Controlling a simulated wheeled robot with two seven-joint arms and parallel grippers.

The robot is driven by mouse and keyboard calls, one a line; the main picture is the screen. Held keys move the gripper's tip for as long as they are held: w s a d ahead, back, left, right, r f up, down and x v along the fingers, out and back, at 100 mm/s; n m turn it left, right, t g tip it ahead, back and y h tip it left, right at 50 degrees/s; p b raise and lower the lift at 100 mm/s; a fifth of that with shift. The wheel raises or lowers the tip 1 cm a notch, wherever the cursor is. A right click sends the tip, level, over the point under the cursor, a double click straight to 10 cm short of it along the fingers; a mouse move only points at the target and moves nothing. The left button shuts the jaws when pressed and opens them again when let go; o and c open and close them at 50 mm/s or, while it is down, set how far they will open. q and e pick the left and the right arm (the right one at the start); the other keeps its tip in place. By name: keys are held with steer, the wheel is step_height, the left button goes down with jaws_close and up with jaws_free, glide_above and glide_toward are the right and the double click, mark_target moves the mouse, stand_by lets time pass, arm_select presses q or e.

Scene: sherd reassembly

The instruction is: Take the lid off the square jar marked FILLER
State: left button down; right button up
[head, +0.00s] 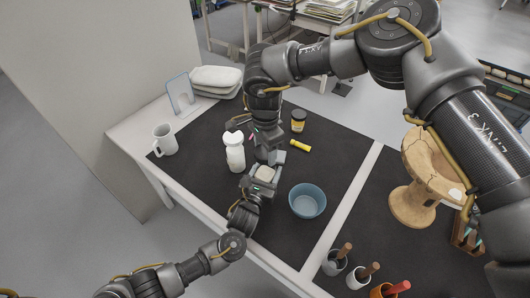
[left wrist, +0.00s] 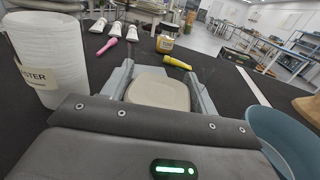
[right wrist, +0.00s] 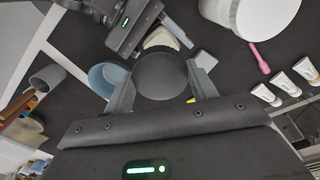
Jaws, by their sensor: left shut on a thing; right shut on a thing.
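The square jar (head: 264,173) shows a pale, rounded-square top in the head view; its FILLER mark is not readable. My left gripper (head: 259,181) is shut on it, and its pale top also fills the space between the fingers in the left wrist view (left wrist: 158,92). My right gripper (head: 267,155) is behind and above the jar, pointing down. In the right wrist view it is shut on a dark, rounded piece (right wrist: 162,75) that looks like the lid. That piece partly covers the pale jar (right wrist: 162,38); the gap between them cannot be judged. The arm hides the lid in the head view.
A white bottle (head: 235,153), labelled ending "STER", stands just left of the grippers. A blue bowl (head: 307,201) is close on the right. A mug (head: 165,140) stands far left.

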arm_select(q)
steer(key=c, duration=0.9)
jaws_free()
steer(key=shift+s+f, duration=0.1)
steer(key=shift+f, duration=0.15)
steer(key=o, duration=0.5)
steer(key=shift+r, duration=0.15)
steer(key=shift+o, duration=0.2)
steer(key=v, duration=1.1)
steer(key=shift+s+a, duration=0.25)
steer(key=shift+s, duration=0.1)
